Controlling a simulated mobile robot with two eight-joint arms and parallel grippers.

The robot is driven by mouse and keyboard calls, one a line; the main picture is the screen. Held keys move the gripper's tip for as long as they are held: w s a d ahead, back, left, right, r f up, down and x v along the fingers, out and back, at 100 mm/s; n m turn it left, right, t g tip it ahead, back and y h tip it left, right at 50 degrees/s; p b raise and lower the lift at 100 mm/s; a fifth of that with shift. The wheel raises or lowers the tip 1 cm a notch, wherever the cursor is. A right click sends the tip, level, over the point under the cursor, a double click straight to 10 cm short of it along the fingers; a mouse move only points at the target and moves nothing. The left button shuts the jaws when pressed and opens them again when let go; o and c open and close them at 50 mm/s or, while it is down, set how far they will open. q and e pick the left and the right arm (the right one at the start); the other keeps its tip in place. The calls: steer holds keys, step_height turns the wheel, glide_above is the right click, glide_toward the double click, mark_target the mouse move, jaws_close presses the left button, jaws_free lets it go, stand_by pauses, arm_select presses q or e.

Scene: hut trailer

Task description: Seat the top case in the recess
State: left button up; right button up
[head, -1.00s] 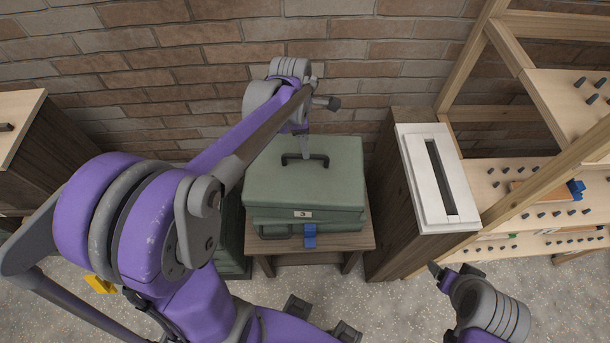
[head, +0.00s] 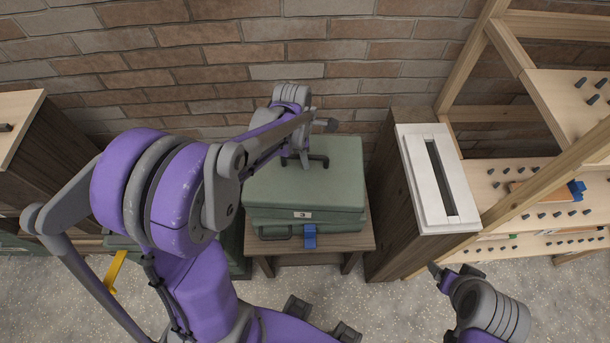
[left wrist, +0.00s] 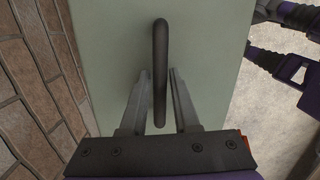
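The green top case (head: 270,190) lies flat on another green case (head: 345,225), which shows as a band below it. Its dark handle (head: 319,159) is on the upper face. My left gripper (head: 304,163) is over this handle. In the left wrist view, the handle (left wrist: 160,60) passes between the two fingers of my open left gripper (left wrist: 160,78), with a small gap on each side. The case's face (left wrist: 110,50) fills the middle there. My right gripper (head: 438,272) is low at the right, away from the cases; its opening is unclear. I cannot make out a recess under the top case.
The cases stand on a small wooden table (head: 355,242), with a blue piece (head: 309,236) at the front. Right of it is a wooden cabinet whose white top (head: 412,170) has a long slot. A pegged shelf (head: 500,180) stands further right. A brick wall (head: 220,60) closes the back.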

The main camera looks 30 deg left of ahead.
arm_select(q)
jaws_close()
stand_by(1.1)
